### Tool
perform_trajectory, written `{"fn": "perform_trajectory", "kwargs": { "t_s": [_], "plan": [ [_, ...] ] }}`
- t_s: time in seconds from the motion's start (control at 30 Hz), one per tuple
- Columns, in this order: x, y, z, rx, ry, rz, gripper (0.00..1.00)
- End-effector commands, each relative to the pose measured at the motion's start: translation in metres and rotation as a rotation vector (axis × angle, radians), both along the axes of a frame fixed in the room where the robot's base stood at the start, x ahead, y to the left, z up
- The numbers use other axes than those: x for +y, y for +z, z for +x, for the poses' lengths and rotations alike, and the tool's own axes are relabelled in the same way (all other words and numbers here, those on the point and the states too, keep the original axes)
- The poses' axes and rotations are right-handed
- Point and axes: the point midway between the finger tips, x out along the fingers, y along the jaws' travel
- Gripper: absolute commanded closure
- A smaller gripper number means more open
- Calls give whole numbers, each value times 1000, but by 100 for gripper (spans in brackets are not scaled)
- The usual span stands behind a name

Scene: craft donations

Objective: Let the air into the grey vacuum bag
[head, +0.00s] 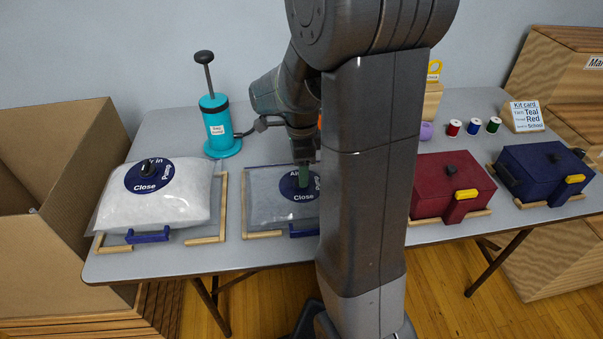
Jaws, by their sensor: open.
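The grey vacuum bag (262,205) lies on the table in a wooden corner frame, left of my upright arm, which hides its right part. It looks low and fairly flat. A dark blue disc (292,186) on it reads "Close", with other words partly covered. My gripper (304,160) points down directly over the knob and is open. Its fingertips are at or around the knob's top; I cannot tell whether they touch it. A blue clip (303,230) is at the bag's front edge.
A puffy white bag (180,202) with a black knob lies to the left. A teal pump (218,128) stands behind. Red (450,184) and navy (540,172) boxes, thread spools (474,126) and a kit card (526,115) are on the right. A cardboard box (60,190) stands at far left.

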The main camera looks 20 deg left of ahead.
Motion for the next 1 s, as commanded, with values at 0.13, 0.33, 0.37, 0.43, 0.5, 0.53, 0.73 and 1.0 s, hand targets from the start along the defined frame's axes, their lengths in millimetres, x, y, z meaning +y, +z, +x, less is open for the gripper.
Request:
{"fn": "perform_trajectory", "kwargs": {
  "t_s": [0.13, 0.33, 0.37, 0.43, 0.5, 0.53, 0.73, 1.0],
  "plan": [
    [0, -14, 0, 2, 0, -1, 44],
    [0, -16, 0, -1, 0, 1, 44],
    [0, -16, 0, -1, 0, 1, 44],
    [0, -16, 0, -1, 0, 1, 44],
    [0, -16, 0, -1, 0, 1, 50],
    [0, -16, 0, 0, 0, 0, 55],
    [0, -16, 0, 0, 0, 0, 89],
    [0, -15, 0, -1, 29, 1, 89]
  ]
}}
